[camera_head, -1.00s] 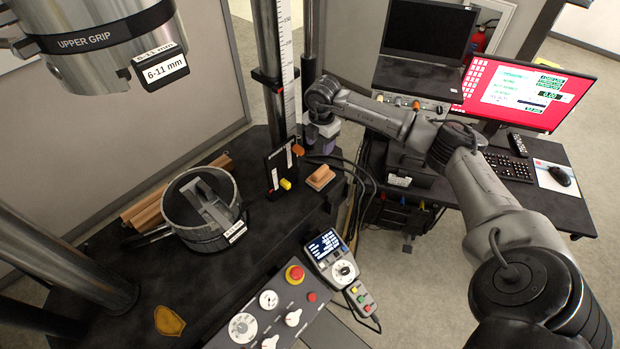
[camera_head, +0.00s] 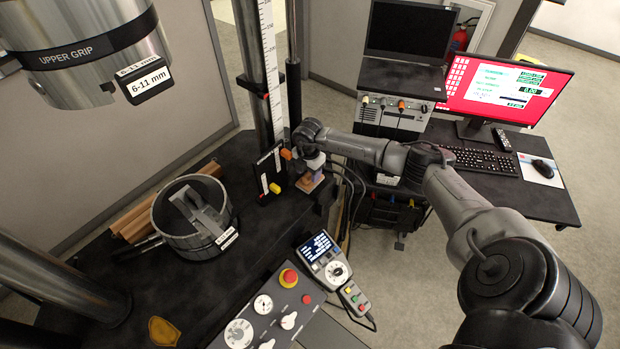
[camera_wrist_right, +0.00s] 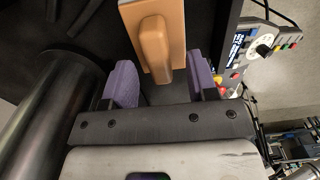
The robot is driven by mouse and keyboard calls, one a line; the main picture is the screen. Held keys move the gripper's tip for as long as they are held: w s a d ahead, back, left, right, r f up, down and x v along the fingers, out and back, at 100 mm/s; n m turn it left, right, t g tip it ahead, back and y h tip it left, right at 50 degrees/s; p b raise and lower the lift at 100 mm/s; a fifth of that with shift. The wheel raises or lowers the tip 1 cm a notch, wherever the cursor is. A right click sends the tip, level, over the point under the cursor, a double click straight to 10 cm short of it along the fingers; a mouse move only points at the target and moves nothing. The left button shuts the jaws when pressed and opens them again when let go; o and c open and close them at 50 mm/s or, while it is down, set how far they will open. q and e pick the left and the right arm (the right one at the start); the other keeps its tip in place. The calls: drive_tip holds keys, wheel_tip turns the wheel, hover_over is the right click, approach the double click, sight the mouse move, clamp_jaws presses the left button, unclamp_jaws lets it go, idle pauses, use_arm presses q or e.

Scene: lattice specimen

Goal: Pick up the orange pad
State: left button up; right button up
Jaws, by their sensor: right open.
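The orange pad (camera_head: 306,184) is a tan-orange block on the black machine table, partly hidden under my right gripper (camera_head: 313,164) in the head view. In the right wrist view the pad (camera_wrist_right: 177,22) is at the top centre, with a raised rounded handle (camera_wrist_right: 153,45) along it. The right gripper's two purple fingers (camera_wrist_right: 161,82) are open, one on each side of the handle's near end. I see no contact between the fingers and the handle. My left gripper is not in view.
A black stand (camera_head: 270,176) with coloured pieces stands just left of the pad. A dark post (camera_wrist_right: 50,105) is close at left in the wrist view. The control panel (camera_head: 262,318) and handset (camera_head: 325,252) are nearer. Cables (camera_head: 350,190) run at right.

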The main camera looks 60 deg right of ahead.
drive_tip(key=shift+f, duration=0.85)
drive_tip(key=shift+c, duration=0.5)
clamp_jaws()
